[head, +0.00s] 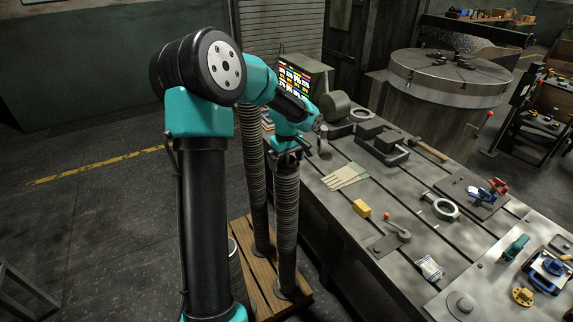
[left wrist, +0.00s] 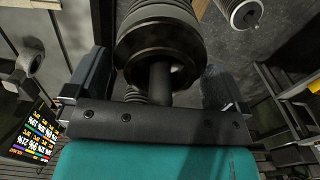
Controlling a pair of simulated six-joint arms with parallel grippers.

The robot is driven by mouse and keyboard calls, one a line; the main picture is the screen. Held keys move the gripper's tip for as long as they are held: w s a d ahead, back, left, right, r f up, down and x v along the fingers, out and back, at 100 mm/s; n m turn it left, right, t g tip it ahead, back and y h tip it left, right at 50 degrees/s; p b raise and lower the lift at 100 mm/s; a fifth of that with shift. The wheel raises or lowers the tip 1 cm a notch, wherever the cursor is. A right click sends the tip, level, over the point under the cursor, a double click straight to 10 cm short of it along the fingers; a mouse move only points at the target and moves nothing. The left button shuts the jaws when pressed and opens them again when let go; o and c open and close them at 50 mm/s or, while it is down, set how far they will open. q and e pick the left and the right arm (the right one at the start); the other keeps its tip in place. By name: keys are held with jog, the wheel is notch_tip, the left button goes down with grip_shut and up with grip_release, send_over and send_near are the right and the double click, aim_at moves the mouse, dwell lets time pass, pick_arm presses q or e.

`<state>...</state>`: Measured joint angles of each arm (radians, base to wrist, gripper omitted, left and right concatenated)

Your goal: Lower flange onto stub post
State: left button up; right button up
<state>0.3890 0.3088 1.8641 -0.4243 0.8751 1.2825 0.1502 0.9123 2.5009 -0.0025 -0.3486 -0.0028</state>
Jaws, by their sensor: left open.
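My left gripper (head: 289,153) is at the end of the teal and black arm, beside the table's left edge and close to the top of a ribbed column (head: 286,205). In the left wrist view its fingers stand apart, with a dark ribbed round body (left wrist: 160,40) showing between or beyond them; I cannot tell whether they touch it. A metal ring that looks like a flange (head: 445,208) lies on the table, well away from this gripper. A grey disc with a short stub (head: 462,304), possibly the stub post, is at the table's near end. My right gripper is not in view.
The slotted table (head: 400,264) carries a yellow block (head: 362,208), a red-knobbed lever (head: 396,228), blocks and clamps. A lit screen (head: 294,80) stands behind. The ribbed columns stand on a wooden pallet (head: 262,300). Bare table lies between the loose parts.

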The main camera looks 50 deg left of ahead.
pick_arm(q)
jog(key=c, duration=1)
jog(key=shift+o, duration=0.2)
jog(key=shift+r, duration=0.15)
notch_tip(320, 180, up, 10)
jog(key=shift+f, duration=0.1)
dwell(0.5)
jog(key=w+d+f+m, duration=0.2)
jog(key=w+d+f, duration=0.3)
jog(key=d, duration=0.5)
jog(key=w+d+f+m, duration=0.2)
jog(key=w+d+f, duration=0.3)
jog(key=d, duration=0.4)
jog(key=w+d+f+m, duration=0.2)
jog(key=w+d+f, duration=0.1)
jog(key=w+d, duration=0.55)
jog(key=s+d+f+m, duration=0.1)
jog(key=d+f, duration=0.4)
jog(key=d, duration=0.7)
jog(key=s+d+f+m, duration=0.2)
jog(key=d+f+m, duration=0.1)
jog(key=d, duration=0.9)
jog(key=s+d+f+m, duration=0.2)
jog(key=d+f, duration=0.4)
jog(key=d, duration=0.6)
jog(key=shift+s+d+f, duration=0.1)
jog(key=shift+d+f, duration=0.2)
jog(key=shift+d, duration=0.05)
